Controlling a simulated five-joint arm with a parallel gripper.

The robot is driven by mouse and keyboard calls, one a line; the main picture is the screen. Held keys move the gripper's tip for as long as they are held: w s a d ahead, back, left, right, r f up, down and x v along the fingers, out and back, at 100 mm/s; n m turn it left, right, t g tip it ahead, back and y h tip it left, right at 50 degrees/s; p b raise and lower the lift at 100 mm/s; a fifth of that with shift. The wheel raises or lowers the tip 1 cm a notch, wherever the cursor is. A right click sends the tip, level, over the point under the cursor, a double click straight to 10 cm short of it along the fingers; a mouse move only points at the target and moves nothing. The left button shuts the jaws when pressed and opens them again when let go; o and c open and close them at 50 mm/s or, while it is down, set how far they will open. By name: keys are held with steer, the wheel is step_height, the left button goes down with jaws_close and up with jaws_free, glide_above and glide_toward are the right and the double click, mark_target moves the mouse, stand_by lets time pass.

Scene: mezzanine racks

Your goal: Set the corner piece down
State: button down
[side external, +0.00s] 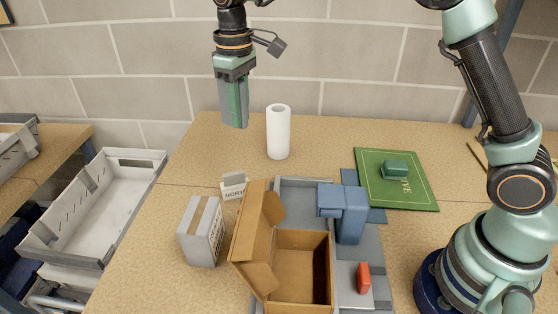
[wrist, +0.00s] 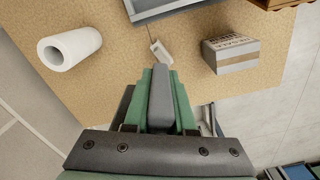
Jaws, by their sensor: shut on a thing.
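My gripper (side external: 234,122) hangs high above the back left of the table, pointing down. The piece hangs clear of the table (side external: 185,165) and touches nothing below.
A white roll (side external: 278,132) stands right of my gripper. A green mat (side external: 417,190) lies right. The back left table is bare.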

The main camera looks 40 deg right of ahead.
steer(key=d+m, duration=0.4)
steer(key=d, duration=1.4)
steer(key=m, duration=1)
glide_above(447, 166)
step_height(447, 166, down, 20)
steer(key=shift+d+f, duration=0.1)
steer(key=shift+f, duration=0.05)
steer(key=shift+f, duration=0.2)
steer(key=c, duration=0.7)
jaws_free()
steer(key=shift+c, duration=0.2)
steer(key=shift+r, duration=0.1)
